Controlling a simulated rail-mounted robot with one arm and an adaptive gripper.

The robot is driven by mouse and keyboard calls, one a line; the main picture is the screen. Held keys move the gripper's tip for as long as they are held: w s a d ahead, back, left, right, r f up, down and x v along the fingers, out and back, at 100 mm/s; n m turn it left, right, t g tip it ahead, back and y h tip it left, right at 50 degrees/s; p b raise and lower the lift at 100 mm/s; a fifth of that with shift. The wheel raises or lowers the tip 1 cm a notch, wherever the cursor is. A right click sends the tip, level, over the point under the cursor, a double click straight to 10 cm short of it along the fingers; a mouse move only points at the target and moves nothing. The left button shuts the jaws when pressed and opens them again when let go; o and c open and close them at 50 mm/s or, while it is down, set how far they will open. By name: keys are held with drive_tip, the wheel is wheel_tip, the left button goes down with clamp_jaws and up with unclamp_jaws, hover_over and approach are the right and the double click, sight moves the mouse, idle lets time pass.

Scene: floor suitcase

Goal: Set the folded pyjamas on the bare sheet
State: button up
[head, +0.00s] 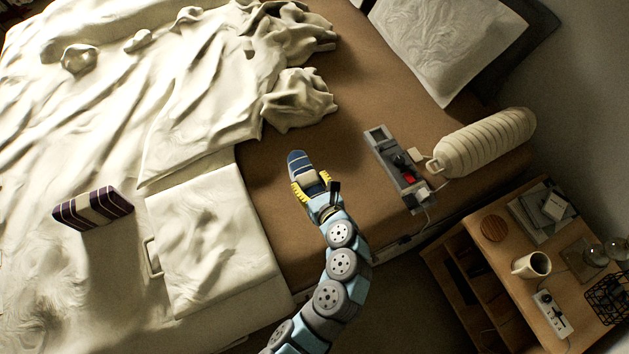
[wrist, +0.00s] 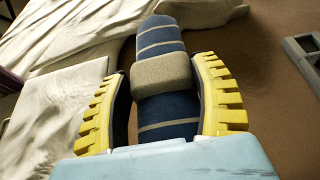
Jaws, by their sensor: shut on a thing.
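The folded pyjamas (wrist: 163,108) look like a dark blue bundle with pale stripes and a beige band around the middle. They also show in the head view (head: 297,160), over the brown bare sheet (head: 270,195). My gripper (head: 310,183) is shut on them; its yellow ribbed fingers (wrist: 165,95) press on both sides near the band. I cannot tell whether the bundle touches the sheet. The near end of the bundle is hidden by my gripper's body in the wrist view.
A rumpled cream cover (head: 190,90) lies left of the bare sheet. A pale flat case with a handle (head: 210,235) and a purple striped block (head: 93,208) lie left. A grey tray (head: 398,165) and ribbed cream bolster (head: 485,143) lie right; a pillow (head: 448,40) is beyond.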

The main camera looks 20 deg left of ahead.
drive_tip(key=w+f, duration=0.3)
drive_tip(key=w+f+b, duration=0.1)
drive_tip(key=f, duration=0.1)
drive_tip(key=shift+w+a+f, duration=0.2)
drive_tip(key=shift+a, duration=0.2)
drive_tip(key=shift+w+f, duration=0.2)
drive_tip(key=shift+f, duration=0.1)
drive_tip(key=shift+f+b, duration=0.55)
drive_tip(key=shift+f, duration=1)
drive_tip(key=o, duration=1.3)
